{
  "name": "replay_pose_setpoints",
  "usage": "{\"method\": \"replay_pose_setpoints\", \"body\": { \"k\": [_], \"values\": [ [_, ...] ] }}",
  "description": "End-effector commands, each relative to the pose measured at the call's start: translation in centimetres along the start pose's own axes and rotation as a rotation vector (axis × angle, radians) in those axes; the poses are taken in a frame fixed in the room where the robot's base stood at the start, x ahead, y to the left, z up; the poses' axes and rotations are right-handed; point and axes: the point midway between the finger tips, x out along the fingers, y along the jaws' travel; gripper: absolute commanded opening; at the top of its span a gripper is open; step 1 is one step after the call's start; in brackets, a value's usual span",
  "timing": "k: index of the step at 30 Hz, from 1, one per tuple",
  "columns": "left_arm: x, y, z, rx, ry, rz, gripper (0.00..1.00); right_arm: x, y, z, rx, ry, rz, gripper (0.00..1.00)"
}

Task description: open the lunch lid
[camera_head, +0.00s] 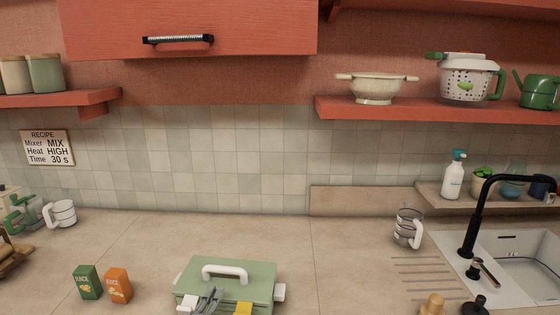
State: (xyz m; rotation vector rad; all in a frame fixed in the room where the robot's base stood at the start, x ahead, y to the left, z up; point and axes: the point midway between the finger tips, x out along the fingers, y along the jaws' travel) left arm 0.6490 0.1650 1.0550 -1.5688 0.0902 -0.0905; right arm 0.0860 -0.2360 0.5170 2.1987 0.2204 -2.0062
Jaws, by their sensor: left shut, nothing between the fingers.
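The lunch box is a green box with a green lid (252,272) and a white handle (224,271) on top. It stands on the counter at the bottom centre, and its lid looks closed. A white clip (279,292) shows on its right side. A white piece and a yellow piece show at its front edge. My left gripper (210,294) is grey, shut and empty. It is at the front part of the lid, in front of the handle; I cannot tell whether it touches. The box's lower front is cut off by the frame. My right gripper is not in view.
A green juice carton (87,282) and an orange one (118,286) stand left of the box. A glass mug (408,227), the black tap (480,215) and the sink (520,262) are at the right. The counter behind the box is clear.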

Motion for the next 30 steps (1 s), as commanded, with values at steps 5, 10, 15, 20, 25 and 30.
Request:
{"method": "replay_pose_setpoints", "body": {
  "k": [5,10,15,20,25,30],
  "values": [
    [0.3,-1.4,0.0,0.000,0.000,0.000,0.00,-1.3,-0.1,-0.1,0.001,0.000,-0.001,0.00],
    [0.5,-2.4,0.0,0.000,0.000,0.000,0.00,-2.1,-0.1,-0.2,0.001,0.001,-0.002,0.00],
    [0.7,-3.4,0.0,0.000,0.000,0.000,0.00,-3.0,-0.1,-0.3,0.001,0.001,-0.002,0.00],
    [0.9,-4.3,0.0,0.000,0.000,0.000,0.00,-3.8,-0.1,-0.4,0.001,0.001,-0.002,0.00],
    [1.1,-4.8,0.0,0.000,-0.001,0.001,0.00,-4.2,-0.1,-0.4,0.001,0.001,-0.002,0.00],
    [1.1,-4.7,0.0,0.000,-0.001,0.001,0.00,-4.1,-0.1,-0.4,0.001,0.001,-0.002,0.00]
  ]
}}
